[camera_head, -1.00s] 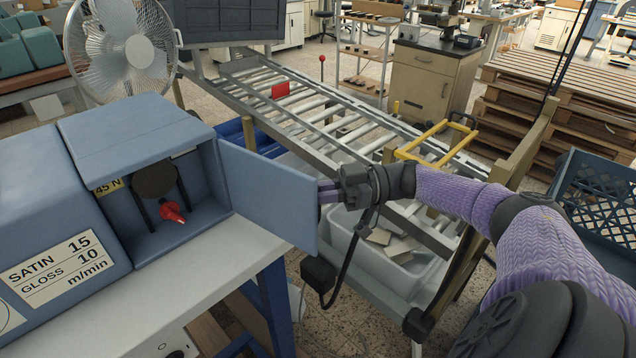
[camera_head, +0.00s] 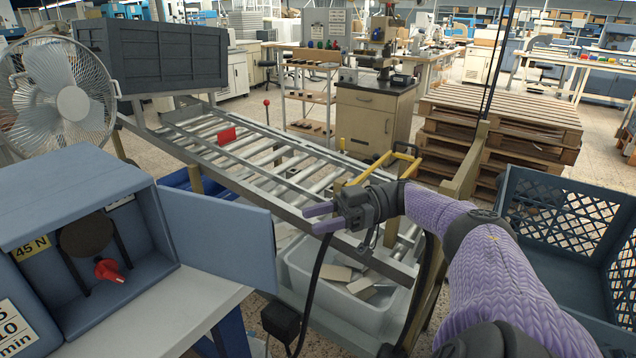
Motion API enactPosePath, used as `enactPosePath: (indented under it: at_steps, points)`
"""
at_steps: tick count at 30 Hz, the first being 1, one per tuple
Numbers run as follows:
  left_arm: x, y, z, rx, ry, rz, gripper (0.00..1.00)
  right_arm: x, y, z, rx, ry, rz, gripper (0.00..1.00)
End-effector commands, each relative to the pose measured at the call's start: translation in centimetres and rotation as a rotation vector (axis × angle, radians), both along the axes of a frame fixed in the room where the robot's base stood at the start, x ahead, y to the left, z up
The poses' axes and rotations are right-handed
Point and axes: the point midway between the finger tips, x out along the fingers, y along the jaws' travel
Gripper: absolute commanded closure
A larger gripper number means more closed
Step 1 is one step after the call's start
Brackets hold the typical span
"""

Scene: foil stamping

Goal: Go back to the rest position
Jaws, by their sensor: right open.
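My right gripper (camera_head: 318,218) is open and empty. Its two purple fingers point left, in front of the roller conveyor and above a white bin. The fingertips are a little to the right of the open door (camera_head: 222,243) of the blue foil stamping machine (camera_head: 68,215) and look apart from it. Inside the machine's open compartment are a red knob (camera_head: 109,270) and a dark round part (camera_head: 87,237). My left gripper is not in view.
The roller conveyor (camera_head: 275,165) carries a red piece (camera_head: 226,135). Below it a white bin (camera_head: 340,310) holds flat pieces. A fan (camera_head: 72,103) stands at left. A blue crate (camera_head: 565,215) and stacked pallets (camera_head: 505,112) are at right.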

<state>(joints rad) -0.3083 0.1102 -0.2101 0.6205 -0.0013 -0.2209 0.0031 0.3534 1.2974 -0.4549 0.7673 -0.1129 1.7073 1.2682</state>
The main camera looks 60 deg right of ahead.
Motion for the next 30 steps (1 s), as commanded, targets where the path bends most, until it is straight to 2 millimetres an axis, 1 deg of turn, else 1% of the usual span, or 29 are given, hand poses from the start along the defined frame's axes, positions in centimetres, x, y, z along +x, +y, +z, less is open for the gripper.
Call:
enactPosePath:
  at_steps: [1,7,14,16,17,19,20,21,23,24,26,27,29,30]
  points:
    - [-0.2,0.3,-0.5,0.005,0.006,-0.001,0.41,-0.2,-0.4,-0.3,-0.001,0.001,-0.002,0.51]
    - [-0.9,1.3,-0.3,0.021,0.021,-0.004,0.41,-0.4,-0.6,0.0,0.0,0.001,0.001,0.51]
    - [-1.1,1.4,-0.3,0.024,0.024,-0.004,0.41,-0.4,-0.5,-0.1,-0.001,0.003,0.0,0.51]
    - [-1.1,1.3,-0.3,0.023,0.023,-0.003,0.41,0.2,-0.4,-1.1,0.004,-0.001,-0.033,0.51]
    - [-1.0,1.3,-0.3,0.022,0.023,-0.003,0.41,0.7,-0.3,-2.2,0.007,-0.006,-0.07,0.51]
    - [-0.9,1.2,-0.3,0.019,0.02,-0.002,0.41,2.3,0.1,-7.0,0.001,-0.007,-0.219,0.51]
    - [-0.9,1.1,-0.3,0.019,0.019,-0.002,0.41,2.9,0.4,-9.7,-0.012,0.003,-0.305,0.51]
    - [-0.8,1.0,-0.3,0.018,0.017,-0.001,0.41,3.3,0.8,-14.0,-0.046,0.033,-0.428,0.51]
    - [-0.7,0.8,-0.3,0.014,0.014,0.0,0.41,2.7,1.4,-20.5,-0.124,0.11,-0.598,0.51]
    - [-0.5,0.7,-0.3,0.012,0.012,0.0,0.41,1.6,2.1,-24.6,-0.188,0.179,-0.692,0.51]
    - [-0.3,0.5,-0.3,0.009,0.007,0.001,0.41,-1.1,3.4,-30.3,-0.296,0.301,-0.798,0.51]
    - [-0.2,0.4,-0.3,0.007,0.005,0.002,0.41,-3.3,4.4,-33.8,-0.372,0.392,-0.848,0.51]
    - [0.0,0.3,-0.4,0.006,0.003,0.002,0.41,-7.4,6.4,-38.5,-0.486,0.539,-0.893,0.51]
    - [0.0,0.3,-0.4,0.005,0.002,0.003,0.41,-10.4,8.0,-41.1,-0.564,0.642,-0.902,0.51]
